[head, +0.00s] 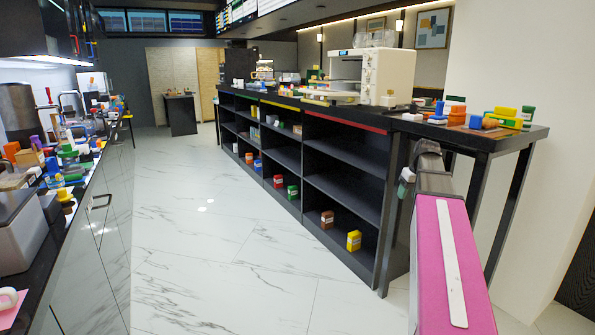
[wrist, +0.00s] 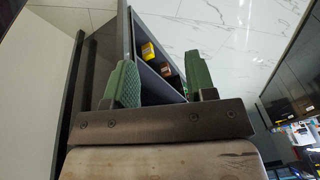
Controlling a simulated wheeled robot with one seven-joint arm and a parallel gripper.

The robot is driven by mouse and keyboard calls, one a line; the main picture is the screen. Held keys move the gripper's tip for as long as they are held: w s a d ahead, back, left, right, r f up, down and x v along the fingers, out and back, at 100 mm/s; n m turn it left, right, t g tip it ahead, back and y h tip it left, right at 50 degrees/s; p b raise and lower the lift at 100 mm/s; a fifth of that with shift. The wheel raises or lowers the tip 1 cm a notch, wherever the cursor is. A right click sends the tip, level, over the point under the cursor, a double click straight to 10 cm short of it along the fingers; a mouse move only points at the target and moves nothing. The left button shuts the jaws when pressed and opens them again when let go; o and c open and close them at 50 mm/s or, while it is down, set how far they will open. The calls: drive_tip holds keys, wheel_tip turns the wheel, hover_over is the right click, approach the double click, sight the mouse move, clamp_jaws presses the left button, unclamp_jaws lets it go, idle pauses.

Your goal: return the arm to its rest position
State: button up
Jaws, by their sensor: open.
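My gripper (wrist: 160,82) shows in the wrist view with its two green fingers spread wide apart. Nothing is held between them; the dark shelf unit shows in the gap, at a distance. In the head view my arm reaches out from the lower right with its pink link in front. The gripper (head: 405,182) is partly hidden behind the arm there, with a green finger showing beside the end of the shelf unit (head: 345,148), below the level of the side table top (head: 480,137).
Colored boxes and blocks crowd the side table. A yellow box (head: 354,240) and a brown box (head: 327,220) stand on the bottom shelf. A cluttered counter (head: 85,200) runs along the left. The marble floor (head: 205,240) between is clear. A wall (head: 520,60) is at right.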

drive_tip(key=s+a+f, duration=0.5)
drive_tip(key=a+f, duration=0.2)
drive_tip(key=f, duration=0.3)
drive_tip(key=s+a+f+m+g+h, duration=0.1)
drive_tip(key=s+a+f, duration=0.5)
drive_tip(key=f, duration=0.3)
drive_tip(key=s+a+f+m, duration=0.1)
drive_tip(key=s+a+f, duration=0.5)
drive_tip(key=a+f, duration=0.2)
wheel_tip(320, 180, down, 3)
drive_tip(key=shift+s+a+r+g+h, duration=0.15)
drive_tip(key=shift+s+a+g+h, duration=0.05)
drive_tip(key=shift+a+g+h, duration=0.2)
